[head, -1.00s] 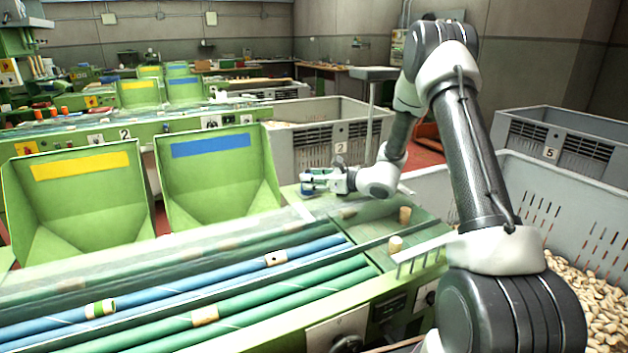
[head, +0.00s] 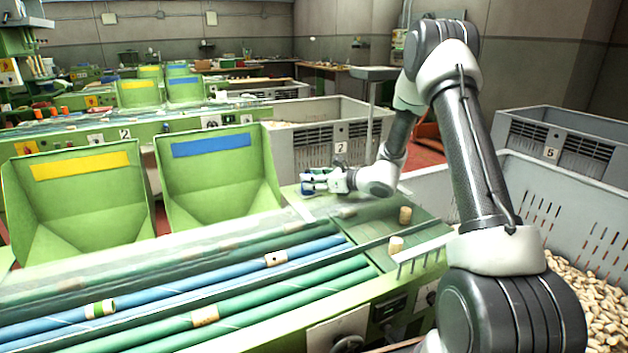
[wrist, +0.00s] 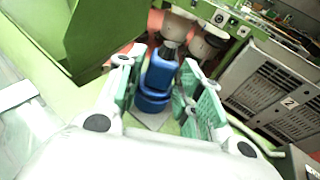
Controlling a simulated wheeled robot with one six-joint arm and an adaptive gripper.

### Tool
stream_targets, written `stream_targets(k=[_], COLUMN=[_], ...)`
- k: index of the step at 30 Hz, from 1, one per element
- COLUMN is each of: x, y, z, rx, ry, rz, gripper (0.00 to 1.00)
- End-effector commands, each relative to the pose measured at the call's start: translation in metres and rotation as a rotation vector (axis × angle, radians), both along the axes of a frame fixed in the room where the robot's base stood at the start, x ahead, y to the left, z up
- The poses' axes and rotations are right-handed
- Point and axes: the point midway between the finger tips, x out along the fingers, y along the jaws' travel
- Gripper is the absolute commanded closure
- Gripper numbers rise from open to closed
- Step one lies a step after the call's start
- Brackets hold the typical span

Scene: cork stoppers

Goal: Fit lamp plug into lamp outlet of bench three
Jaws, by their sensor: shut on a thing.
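My gripper (wrist: 160,105) is shut on a blue plug (wrist: 159,80), which sits between its green finger pads in the wrist view. In the head view my gripper (head: 315,182) is at the far edge of the green bench (head: 300,195), right of the blue-labelled hopper. The plug is mostly hidden there by the fingers. I cannot make out the lamp outlet in either view.
Green hoppers with a yellow label (head: 80,165) and a blue label (head: 212,145) stand left of my gripper. Blue and green rollers (head: 180,290) run along the bench. Grey crates (head: 330,130) stand behind and at right.

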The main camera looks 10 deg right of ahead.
Motion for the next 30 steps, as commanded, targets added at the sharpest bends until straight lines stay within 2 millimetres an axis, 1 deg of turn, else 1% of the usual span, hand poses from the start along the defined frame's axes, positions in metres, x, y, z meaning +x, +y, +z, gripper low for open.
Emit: stream_targets(k=[1,30], x=[-0.0068,-0.0069], y=[-0.0004,-0.0006], z=[-0.0147,-0.0203], rx=[-0.010,-0.010], ry=[0.033,0.032], rz=[0.000,0.001], gripper=[0.89,0.89])
